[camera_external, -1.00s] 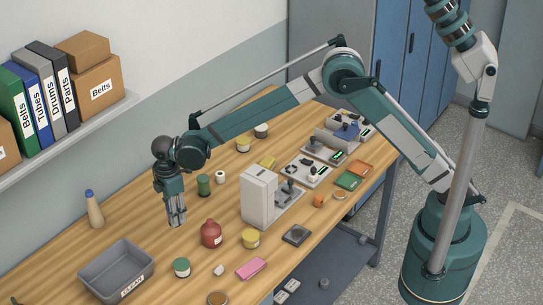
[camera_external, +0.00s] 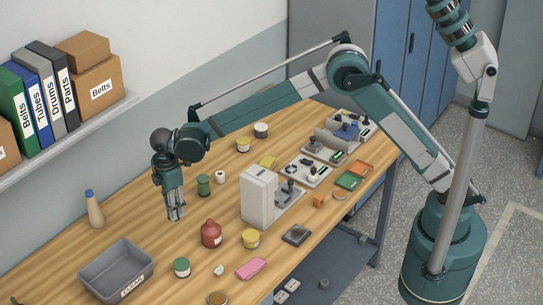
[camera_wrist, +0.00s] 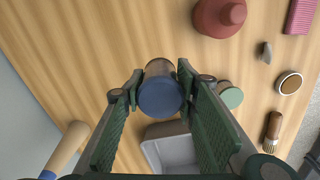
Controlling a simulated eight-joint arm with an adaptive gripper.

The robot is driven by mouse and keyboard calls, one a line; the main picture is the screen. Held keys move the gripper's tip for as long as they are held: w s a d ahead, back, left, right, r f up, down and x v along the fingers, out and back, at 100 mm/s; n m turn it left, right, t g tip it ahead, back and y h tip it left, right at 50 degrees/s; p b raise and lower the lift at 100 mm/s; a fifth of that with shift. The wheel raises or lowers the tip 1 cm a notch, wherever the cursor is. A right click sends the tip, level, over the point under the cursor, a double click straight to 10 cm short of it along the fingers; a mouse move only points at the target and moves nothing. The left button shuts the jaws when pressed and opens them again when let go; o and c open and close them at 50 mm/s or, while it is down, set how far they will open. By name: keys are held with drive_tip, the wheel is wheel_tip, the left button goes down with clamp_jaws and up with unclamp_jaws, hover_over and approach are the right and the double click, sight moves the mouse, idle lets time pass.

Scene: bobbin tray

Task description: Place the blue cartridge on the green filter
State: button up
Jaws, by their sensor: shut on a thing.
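The blue cartridge (camera_wrist: 160,98) is between my gripper's fingers (camera_wrist: 158,78) in the wrist view, its round blue end facing the camera and a brownish part beyond it. My gripper is shut on it; it also shows in the external view (camera_external: 176,214), pointing down over the left part of the table, where the cartridge is hard to make out. A green cylinder (camera_external: 204,185), perhaps the green filter, stands upright behind and right of my gripper. A jar with a green lid (camera_external: 181,267) stands nearer the front and also shows in the wrist view (camera_wrist: 230,95).
A grey bin (camera_external: 148,262) stands at the front left, a blue-capped tan bottle (camera_external: 95,212) at the left edge. A red bottle (camera_external: 211,235), a yellow jar (camera_external: 250,239) and a white machine (camera_external: 258,198) stand to the right.

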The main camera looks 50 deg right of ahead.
drive_tip(key=s+a+r+n+p, duration=0.1)
drive_tip(key=s+a+r, duration=0.4)
drive_tip(key=s+a, duration=0.7)
drive_tip(key=shift+s+r+n+p, duration=0.15)
drive_tip(key=shift+s+n+p, duration=0.15)
drive_tip(key=shift+s+p, duration=0.65)
hover_over(181, 264)
drive_tip(key=shift+f, duration=3.15)
drive_tip(key=shift+f, duration=0.1)
drive_tip(key=shift+f, duration=1.75)
drive_tip(key=shift+f, duration=0.15)
drive_tip(key=o, duration=0.9)
drive_tip(key=shift+o, duration=0.2)
